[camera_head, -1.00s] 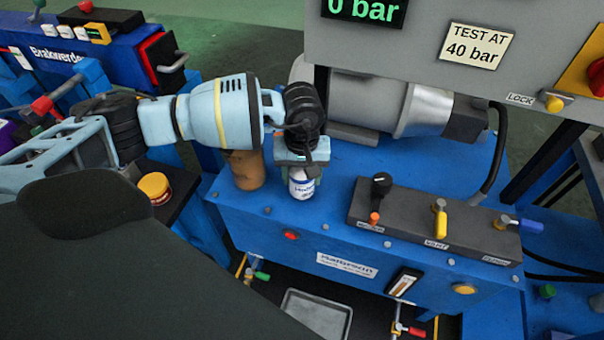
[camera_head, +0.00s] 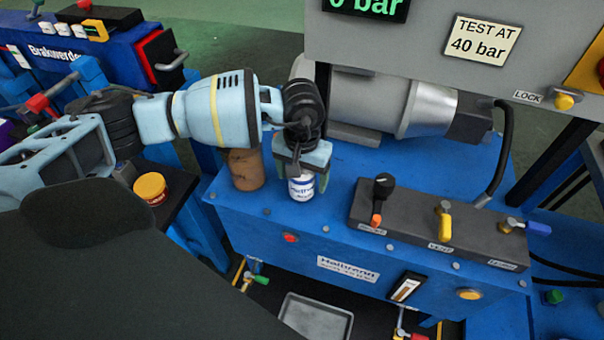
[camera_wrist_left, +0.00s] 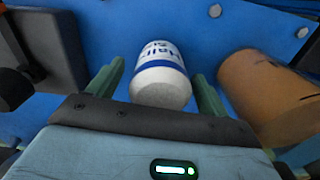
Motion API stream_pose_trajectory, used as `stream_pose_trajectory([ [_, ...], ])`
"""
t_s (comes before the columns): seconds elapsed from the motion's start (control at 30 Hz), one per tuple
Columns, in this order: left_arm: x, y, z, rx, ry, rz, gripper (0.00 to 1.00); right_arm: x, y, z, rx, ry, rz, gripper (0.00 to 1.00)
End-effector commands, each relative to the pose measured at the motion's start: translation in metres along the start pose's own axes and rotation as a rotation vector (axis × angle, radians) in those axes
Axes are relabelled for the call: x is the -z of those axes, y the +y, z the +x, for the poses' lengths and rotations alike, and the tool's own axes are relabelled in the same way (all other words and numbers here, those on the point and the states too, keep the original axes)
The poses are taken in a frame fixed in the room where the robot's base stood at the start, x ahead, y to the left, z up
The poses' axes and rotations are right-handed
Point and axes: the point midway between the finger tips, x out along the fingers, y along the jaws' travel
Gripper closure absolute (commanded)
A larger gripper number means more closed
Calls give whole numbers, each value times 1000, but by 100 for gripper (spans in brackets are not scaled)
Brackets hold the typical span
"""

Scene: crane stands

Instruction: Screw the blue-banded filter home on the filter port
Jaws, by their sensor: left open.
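The filter (camera_head: 301,188) is a white can with a blue band and blue lettering. It stands upright on top of the blue power unit, near its front edge. My left gripper (camera_head: 301,178) is over it from above, with its fingers on either side. In the left wrist view the filter (camera_wrist_left: 160,78) sits between the two green fingers of the left gripper (camera_wrist_left: 160,95), with a gap on both sides. The filter port is hidden, and I cannot tell how far the filter is screwed on. My right gripper is not in view.
A brown cylinder (camera_head: 246,169) stands just left of the filter. A black valve block (camera_head: 440,222) with levers is to the right, and a grey motor (camera_head: 375,105) is behind. A yellow-lidded tub (camera_head: 150,188) stands at the left. A grey tray (camera_head: 316,316) lies below.

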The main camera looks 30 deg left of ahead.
Motion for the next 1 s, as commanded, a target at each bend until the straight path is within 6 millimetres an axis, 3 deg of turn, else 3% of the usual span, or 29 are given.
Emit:
stream_pose_trajectory([
  [0.1, -1, 0, 1, 1, -2, 0, 28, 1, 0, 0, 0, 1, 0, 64],
  [0.4, 0, 0, 0, 1, -2, -17, 28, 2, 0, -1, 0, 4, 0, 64],
  [0.8, 0, 0, -1, 1, -1, -415, 28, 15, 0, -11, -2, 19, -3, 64],
  [1.0, 0, 0, 0, 1, -1, -455, 28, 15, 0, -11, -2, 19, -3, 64],
])
